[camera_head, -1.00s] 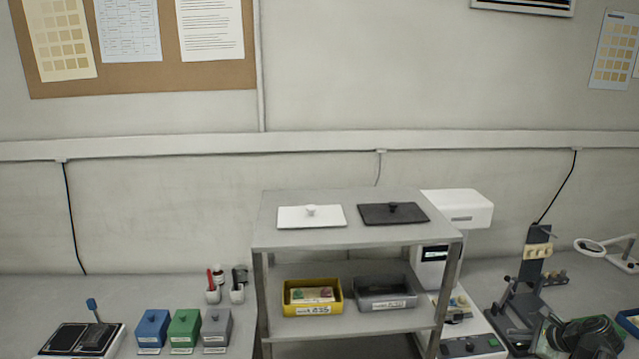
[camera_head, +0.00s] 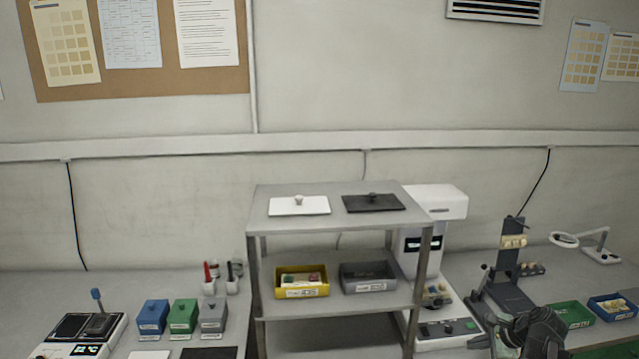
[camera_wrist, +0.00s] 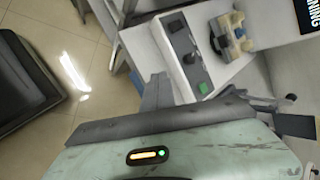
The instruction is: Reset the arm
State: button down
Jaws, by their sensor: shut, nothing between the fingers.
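My gripper (camera_wrist: 157,85) shows in the wrist view as a grey finger shape beyond a scuffed pale green housing with a small orange and green light. It is shut with nothing between the fingers. It points over the floor and the edge of a bench, and touches nothing that I can see. In the head view, a dark part of my arm shows at the bottom right, in front of the bench; the fingers are not clear there.
A grey rack (camera_head: 340,224) bears a white lid (camera_head: 285,207), a black lid (camera_head: 385,203), a yellow bin (camera_head: 301,291) and a grey bin (camera_head: 370,286). A white machine (camera_head: 445,332) and a dark stand (camera_head: 509,290) are near my arm.

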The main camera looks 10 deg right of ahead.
jog(key=a+f+n+g+h, duration=0.1)
jog(key=a+f+n+g, duration=0.1)
jog(key=a+n, duration=0.8)
jog(key=a+f+n+g+h, duration=0.1)
jog(key=a+f+n+g, duration=0.2)
jog(key=a+n, duration=0.7)
jog(key=a+g, duration=0.2)
jog(key=a, duration=1.5)
jog(key=shift+a+n, duration=0.35)
jog(key=shift+n, duration=0.05)
